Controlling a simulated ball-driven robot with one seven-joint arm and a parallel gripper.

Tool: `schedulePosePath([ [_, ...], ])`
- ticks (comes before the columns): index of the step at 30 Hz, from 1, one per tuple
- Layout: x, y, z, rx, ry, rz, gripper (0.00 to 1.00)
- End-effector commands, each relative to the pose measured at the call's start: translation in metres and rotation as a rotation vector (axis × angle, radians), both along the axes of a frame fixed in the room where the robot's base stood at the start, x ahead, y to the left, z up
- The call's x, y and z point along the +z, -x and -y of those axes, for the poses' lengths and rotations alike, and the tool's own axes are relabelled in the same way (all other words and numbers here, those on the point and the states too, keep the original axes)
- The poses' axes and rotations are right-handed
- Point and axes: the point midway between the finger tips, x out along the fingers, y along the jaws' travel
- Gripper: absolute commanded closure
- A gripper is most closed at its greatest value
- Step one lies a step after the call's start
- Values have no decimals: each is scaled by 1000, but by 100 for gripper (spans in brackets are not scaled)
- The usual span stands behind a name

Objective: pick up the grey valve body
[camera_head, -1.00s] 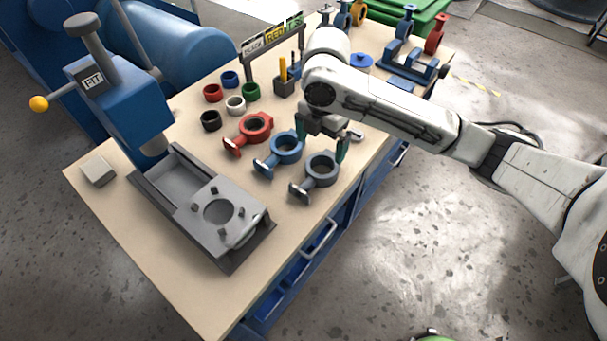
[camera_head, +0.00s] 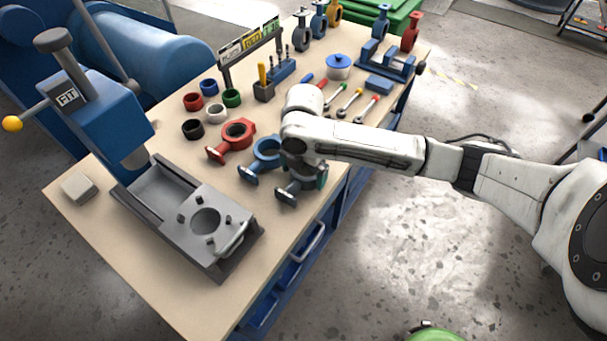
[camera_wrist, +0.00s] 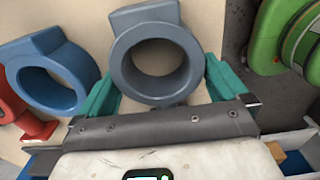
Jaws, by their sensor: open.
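The grey valve body (camera_head: 288,193) is a ring with a flanged neck at the front right of the bench, partly hidden by my arm in the head view. In the wrist view the grey valve body (camera_wrist: 124,62) lies between my teal fingers, its round opening facing me. My gripper (camera_head: 306,178) is low over it. In the wrist view my gripper (camera_wrist: 160,78) is open, with one finger on each side of the ring; whether either finger touches it I cannot tell.
A blue valve body (camera_head: 263,158) lies close on the left, also in the wrist view (camera_wrist: 48,72), with a red valve body (camera_head: 236,133) beyond. The press (camera_head: 95,115) and its grey fixture (camera_head: 190,215) stand left. Tools (camera_head: 350,102) lie behind my arm.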

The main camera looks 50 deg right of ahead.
Motion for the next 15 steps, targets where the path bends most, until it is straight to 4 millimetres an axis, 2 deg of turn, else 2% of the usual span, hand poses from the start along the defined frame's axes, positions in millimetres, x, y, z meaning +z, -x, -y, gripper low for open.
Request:
schedulePosePath([
  [4,0,0,0,0,0,0,0],
  [15,1,0,0,0,0,1,35],
])
